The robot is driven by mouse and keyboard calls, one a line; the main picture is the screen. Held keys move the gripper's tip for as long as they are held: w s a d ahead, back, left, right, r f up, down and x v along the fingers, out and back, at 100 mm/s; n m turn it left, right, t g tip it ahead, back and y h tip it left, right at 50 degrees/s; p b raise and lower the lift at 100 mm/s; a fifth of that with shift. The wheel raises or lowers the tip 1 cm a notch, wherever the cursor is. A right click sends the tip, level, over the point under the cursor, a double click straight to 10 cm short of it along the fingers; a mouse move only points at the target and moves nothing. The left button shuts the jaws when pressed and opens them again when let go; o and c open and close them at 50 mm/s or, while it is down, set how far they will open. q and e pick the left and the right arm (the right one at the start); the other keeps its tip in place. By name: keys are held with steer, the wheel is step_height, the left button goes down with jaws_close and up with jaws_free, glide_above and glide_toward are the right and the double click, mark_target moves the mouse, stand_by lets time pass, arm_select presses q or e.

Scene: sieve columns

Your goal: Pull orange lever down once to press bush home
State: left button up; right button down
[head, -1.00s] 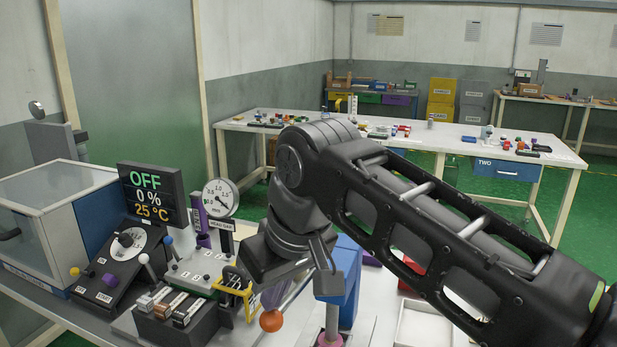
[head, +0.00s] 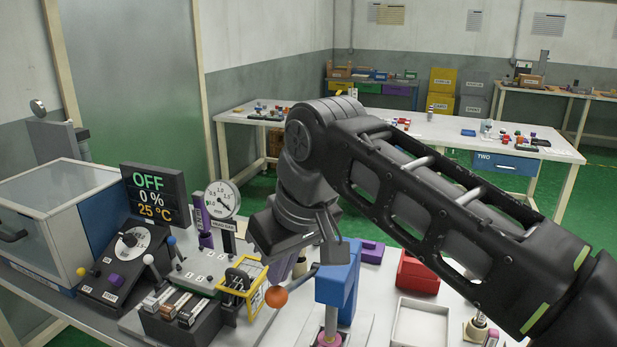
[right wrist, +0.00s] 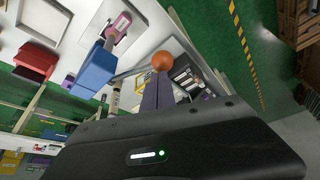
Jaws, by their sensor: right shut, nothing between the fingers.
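The orange lever knob (head: 276,297) sits at the end of a grey rod beside the blue press (head: 338,287). In the right wrist view the knob (right wrist: 162,61) is just beyond my finger tips, and the blue press (right wrist: 95,70) is to its left. My right gripper (head: 277,281) is shut and empty, with its purple-grey fingers just above the knob. It also shows in the right wrist view (right wrist: 159,78). I cannot tell whether the fingers touch the knob. A pink part (head: 329,339) shows below the press head. I cannot make out the bush. My left gripper is out of view.
A yellow frame (head: 243,290) and a dark rack of blocks (head: 178,318) stand left of the knob. A dial gauge (head: 222,199) and a display reading OFF (head: 154,194) are behind. A white tray (head: 419,328) and a red block (head: 417,272) lie to the right.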

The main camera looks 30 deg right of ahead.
steer(key=shift+d+r, duration=0.15)
steer(key=shift+w+d+r+p, duration=0.15)
steer(key=shift+d+r+p, duration=0.05)
steer(key=shift+r+p, duration=0.25)
steer(key=shift+w+d+r+p, duration=0.15)
steer(key=shift+r+p, duration=0.2)
steer(key=shift+r, duration=0.05)
steer(key=shift+w+d+r+p, duration=0.15)
steer(key=shift+d+r+p, duration=0.05)
steer(key=shift+r+p, duration=0.1)
steer(key=shift+w+d, duration=0.1)
